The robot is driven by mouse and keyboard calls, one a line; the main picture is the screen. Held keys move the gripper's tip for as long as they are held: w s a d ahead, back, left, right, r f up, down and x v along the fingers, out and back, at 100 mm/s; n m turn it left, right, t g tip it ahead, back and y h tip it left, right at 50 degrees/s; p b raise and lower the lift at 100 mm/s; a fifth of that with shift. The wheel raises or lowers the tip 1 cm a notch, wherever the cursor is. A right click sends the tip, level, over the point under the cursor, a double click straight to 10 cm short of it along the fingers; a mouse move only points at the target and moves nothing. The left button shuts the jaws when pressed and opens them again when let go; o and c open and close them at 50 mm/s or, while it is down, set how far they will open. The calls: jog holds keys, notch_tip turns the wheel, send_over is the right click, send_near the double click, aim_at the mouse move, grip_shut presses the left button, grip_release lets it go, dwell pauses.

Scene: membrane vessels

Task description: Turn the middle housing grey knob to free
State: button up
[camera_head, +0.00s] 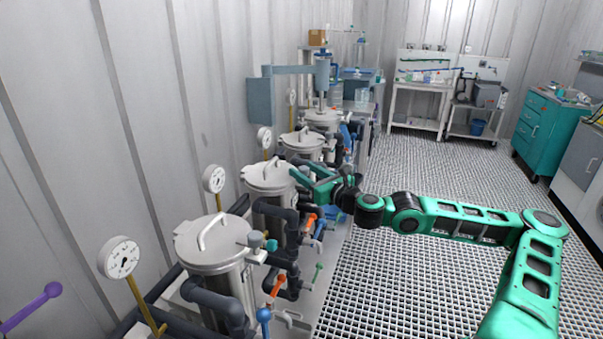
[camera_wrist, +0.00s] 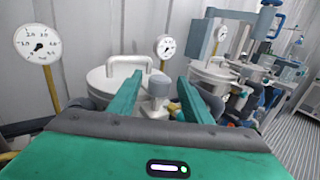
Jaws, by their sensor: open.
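The housings are metal vessels with lids and loop handles, in a row along the left wall. My gripper (camera_head: 303,179) is beside the lid of the second housing from the front (camera_head: 268,178) in the head view. In the wrist view my gripper (camera_wrist: 159,92) is open, with one teal finger on each side of a grey knob (camera_wrist: 158,86). The knob stands upright in front of a housing lid (camera_wrist: 105,80). I cannot tell whether either finger touches it. In the head view my gripper hides this knob.
The nearest housing (camera_head: 215,245) carries a small side knob (camera_head: 256,239). Pressure gauges (camera_head: 121,257) stand on yellow stems along the wall. Dark pipes and orange and blue valve handles (camera_head: 264,315) sit below.

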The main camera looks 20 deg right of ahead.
jog(key=shift+w+a, duration=0.15)
jog(key=shift+w, duration=0.35)
jog(key=c, duration=1.1)
jog(key=shift+o, duration=0.2)
